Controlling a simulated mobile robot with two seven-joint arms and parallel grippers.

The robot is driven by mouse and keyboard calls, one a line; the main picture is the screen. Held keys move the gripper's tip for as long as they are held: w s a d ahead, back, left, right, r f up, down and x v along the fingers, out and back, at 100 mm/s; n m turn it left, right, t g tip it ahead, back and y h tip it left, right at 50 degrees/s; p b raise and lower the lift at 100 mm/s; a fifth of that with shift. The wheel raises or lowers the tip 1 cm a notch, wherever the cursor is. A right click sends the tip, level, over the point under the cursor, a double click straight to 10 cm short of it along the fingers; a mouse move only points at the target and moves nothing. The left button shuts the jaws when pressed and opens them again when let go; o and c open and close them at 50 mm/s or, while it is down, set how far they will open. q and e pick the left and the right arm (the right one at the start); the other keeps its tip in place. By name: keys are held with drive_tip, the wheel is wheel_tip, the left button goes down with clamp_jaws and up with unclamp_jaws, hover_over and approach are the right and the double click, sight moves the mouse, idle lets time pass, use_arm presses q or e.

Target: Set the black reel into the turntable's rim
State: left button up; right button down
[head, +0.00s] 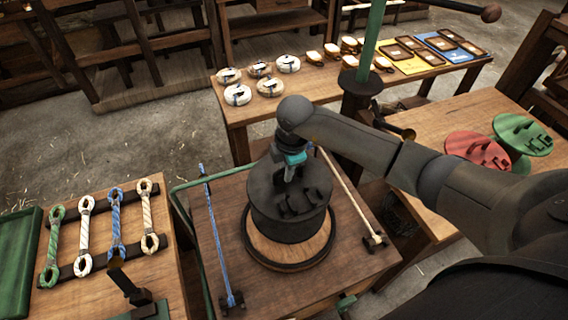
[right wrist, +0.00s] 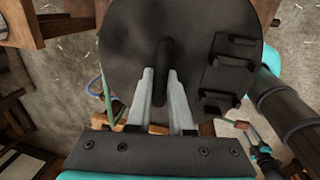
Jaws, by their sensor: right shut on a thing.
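The black reel (head: 288,215) is a dark drum with a flat top bearing raised marks; its top flange fills much of the right wrist view (right wrist: 195,50). My right gripper (head: 290,176) reaches down from above, and its fingers (right wrist: 160,88) are shut on the handle at the middle of the flange. The reel is upright over the round turntable (head: 315,250), whose wooden disc and dark rim show in front and at the sides. I cannot tell whether the reel's hidden underside touches the disc. My left gripper seems to show small at the right wrist view's lower right (right wrist: 248,134).
A blue rope (head: 215,235) and a pale rope (head: 345,190) flank the turntable on its table. Red (head: 478,150) and green (head: 522,135) reels lie on the right table. A green post (head: 373,40) rises behind.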

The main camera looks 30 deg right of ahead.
sight(287, 184)
drive_tip(key=shift+f, duration=0.1)
drive_tip(key=shift+f+b, duration=1.6)
drive_tip(key=shift+b, duration=0.05)
drive_tip(key=shift+f+b, duration=1.3)
drive_tip(key=shift+f, duration=0.75)
drive_tip(key=c, duration=0.7)
unclamp_jaws()
drive_tip(key=shift+c, duration=0.2)
drive_tip(key=shift+f, duration=0.15)
wheel_tip(287, 184, up, 7)
drive_tip(key=p, duration=0.6)
